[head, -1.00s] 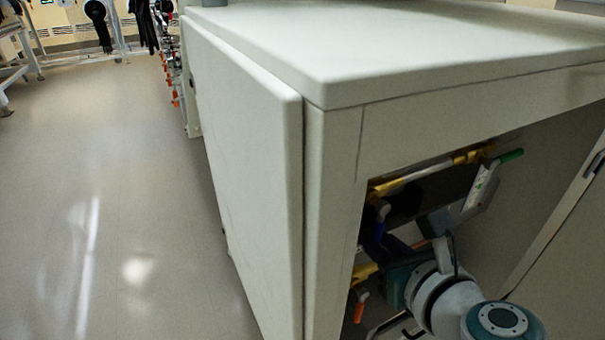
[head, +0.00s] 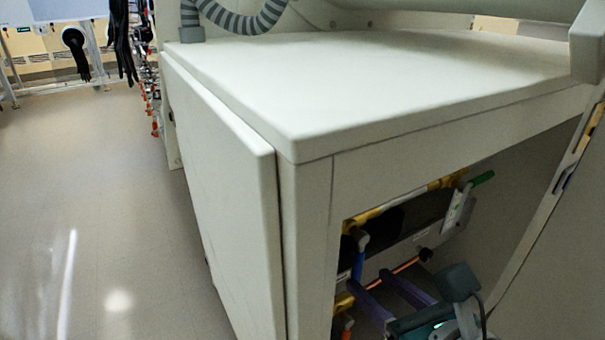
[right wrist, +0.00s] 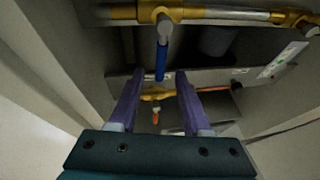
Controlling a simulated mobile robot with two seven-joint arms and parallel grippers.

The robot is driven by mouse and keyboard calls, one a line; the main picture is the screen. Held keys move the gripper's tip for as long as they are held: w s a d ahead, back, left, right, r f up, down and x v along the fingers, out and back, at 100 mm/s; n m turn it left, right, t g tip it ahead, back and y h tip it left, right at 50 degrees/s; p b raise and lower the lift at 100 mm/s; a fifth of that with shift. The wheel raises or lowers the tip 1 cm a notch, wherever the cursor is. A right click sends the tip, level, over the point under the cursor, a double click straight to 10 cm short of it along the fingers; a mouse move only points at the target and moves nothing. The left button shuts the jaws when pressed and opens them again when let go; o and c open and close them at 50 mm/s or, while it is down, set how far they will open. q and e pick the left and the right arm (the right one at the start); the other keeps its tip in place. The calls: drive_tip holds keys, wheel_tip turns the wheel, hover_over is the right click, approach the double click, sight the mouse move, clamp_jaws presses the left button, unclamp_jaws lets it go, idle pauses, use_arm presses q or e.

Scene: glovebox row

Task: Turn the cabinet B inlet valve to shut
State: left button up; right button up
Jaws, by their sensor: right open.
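Inside the open cabinet, several lever valves sit on brass-fitted pipes. A blue lever (head: 358,262) hangs down from the upper pipe, and it also shows in the right wrist view (right wrist: 161,62). A green lever (head: 482,178) is at the upper right end. An orange lever (right wrist: 155,117) hangs from a lower brass fitting (right wrist: 155,94). I cannot tell which one is the cabinet B inlet valve. My right gripper (head: 367,280) is open inside the cabinet, its purple fingers apart. In the right wrist view (right wrist: 159,76) the blue lever's lower end appears between the fingertips; contact is unclear.
The cabinet's pale top (head: 390,85) and frame overhang the opening. A door panel (head: 560,270) stands at the right, and another panel (head: 225,190) at the left. White tags (head: 458,208) hang near the green lever. Open floor (head: 90,210) lies to the left.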

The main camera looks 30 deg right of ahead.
drive_tip(key=v, duration=0.4)
drive_tip(key=shift+s, duration=0.1)
